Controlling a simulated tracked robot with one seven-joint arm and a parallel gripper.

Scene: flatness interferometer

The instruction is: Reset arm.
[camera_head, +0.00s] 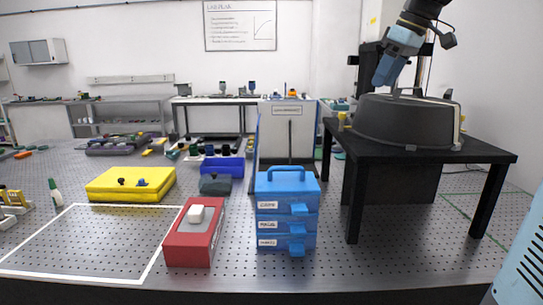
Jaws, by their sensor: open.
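My gripper (383,80) hangs from the top right of the head view, blue-grey with a black wrist above it. It points down and to the left, over the left side of a dark round housing (410,122) on a black table (440,154). It appears empty and open; the gap between its fingers is hard to make out. The housing has a handle (406,91) on top, to the right of the fingertips. Contact between them cannot be told from this view. A pale blue part of my own body shows at the lower right edge.
A blue drawer unit (287,203) stands left of the black table. A red box (194,245) with a white block (196,214), a yellow case (131,183) and a blue bin (224,165) stand further left. The white-outlined bench area (85,240) is clear.

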